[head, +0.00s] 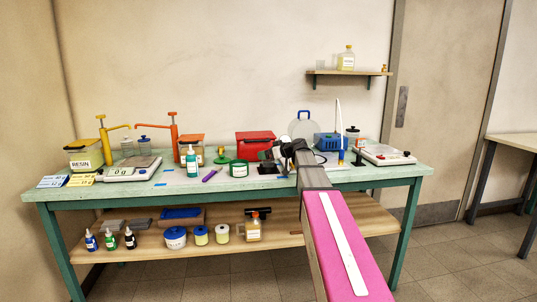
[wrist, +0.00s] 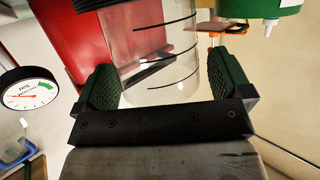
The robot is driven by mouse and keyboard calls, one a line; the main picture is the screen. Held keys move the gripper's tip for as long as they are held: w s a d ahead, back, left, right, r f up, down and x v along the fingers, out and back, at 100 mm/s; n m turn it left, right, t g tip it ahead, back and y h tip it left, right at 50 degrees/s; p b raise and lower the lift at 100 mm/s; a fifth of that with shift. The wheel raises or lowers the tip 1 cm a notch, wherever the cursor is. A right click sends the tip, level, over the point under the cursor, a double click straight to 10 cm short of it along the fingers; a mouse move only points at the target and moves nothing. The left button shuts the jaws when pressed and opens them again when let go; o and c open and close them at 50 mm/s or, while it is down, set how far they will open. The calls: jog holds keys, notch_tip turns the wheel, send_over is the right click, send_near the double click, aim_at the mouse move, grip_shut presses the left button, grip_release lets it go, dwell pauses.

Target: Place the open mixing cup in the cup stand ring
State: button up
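The mixing cup (wrist: 165,50) is a clear cylinder with black graduation lines. In the head view my gripper (head: 285,151) is over the middle of the bench, just right of the red box. The cup cannot be made out clearly there. I cannot clearly pick out the cup stand ring in either view; my arm covers part of the bench.
The red box (head: 256,143) and a green tub (head: 238,169) stand left of my gripper. Another scale (head: 133,168), pumps and bottles fill the left. The bench front (head: 230,184) has some free room.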

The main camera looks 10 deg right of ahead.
jog(key=shift+r, duration=0.2)
jog(key=v, duration=1.2)
